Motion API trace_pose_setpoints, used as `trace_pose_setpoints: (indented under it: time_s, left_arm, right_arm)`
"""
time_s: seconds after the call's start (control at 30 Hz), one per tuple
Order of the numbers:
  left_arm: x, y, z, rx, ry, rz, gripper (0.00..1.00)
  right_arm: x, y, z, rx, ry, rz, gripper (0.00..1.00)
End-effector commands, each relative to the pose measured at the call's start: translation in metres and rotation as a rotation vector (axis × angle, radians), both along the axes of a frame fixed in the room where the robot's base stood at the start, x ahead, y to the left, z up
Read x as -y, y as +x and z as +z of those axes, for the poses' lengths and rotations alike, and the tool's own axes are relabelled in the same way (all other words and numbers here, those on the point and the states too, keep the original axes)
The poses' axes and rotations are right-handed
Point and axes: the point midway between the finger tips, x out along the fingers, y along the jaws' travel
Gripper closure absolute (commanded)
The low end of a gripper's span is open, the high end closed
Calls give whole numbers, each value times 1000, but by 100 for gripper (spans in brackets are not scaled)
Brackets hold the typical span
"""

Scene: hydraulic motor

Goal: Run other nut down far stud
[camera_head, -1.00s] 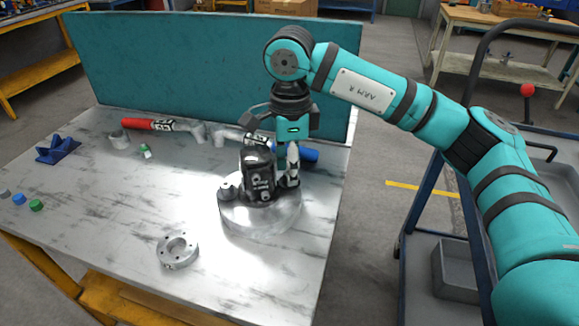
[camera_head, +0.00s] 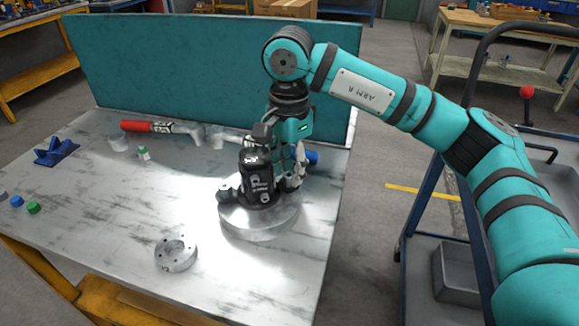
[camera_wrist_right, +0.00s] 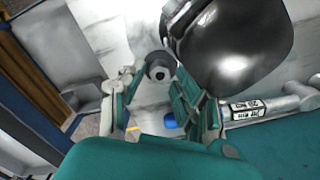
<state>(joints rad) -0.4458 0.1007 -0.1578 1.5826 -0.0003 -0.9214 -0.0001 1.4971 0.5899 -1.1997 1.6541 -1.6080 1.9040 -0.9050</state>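The black hydraulic motor (camera_head: 258,180) stands upright on a round grey base (camera_head: 262,222) in the head view. A grey nut (camera_head: 225,194) shows at the left ear of its flange. My right gripper (camera_head: 293,178) points down at the motor's right side and hides much of the far stud there. In the right wrist view the dark motor body (camera_wrist_right: 232,45) is beside the fingers, and a round grey nut with a hole or stud end (camera_wrist_right: 158,70) lies between the tips of my right gripper (camera_wrist_right: 155,78). The fingers look apart, with a gap at the left one. My left gripper is out of view.
A grey ring with holes (camera_head: 176,252) lies in front on the table. A red-handled tool (camera_head: 147,126), a blue bracket (camera_head: 56,152) and small coloured caps (camera_head: 33,208) are left. A teal panel (camera_head: 200,75) closes off the back. A blue cylinder (camera_head: 312,157) lies behind the gripper.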

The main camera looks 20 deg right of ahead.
Motion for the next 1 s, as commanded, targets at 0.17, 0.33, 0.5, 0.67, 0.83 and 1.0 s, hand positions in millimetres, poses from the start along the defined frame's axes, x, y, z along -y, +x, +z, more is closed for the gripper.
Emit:
trace_pose_setpoints:
  time_s: [0.17, 0.33, 0.5, 0.67, 0.83, 1.0]
  left_arm:
    - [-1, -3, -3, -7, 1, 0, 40]
    - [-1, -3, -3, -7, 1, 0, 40]
    - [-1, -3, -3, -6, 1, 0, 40]
    - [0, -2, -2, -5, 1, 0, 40]
    - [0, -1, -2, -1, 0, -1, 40]
    - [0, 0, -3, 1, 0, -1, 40]
  right_arm:
    - [0, 0, 0, 0, 0, 0, 67]
    - [0, 0, 0, 1, 0, 0, 90]
    - [0, 1, 1, 2, 1, -3, 100]
    - [-1, 1, 0, 2, 1, -143, 100]
    - [-1, 1, 0, 3, 1, -400, 100]
    - [-1, 1, 0, 4, 2, -504, 100]
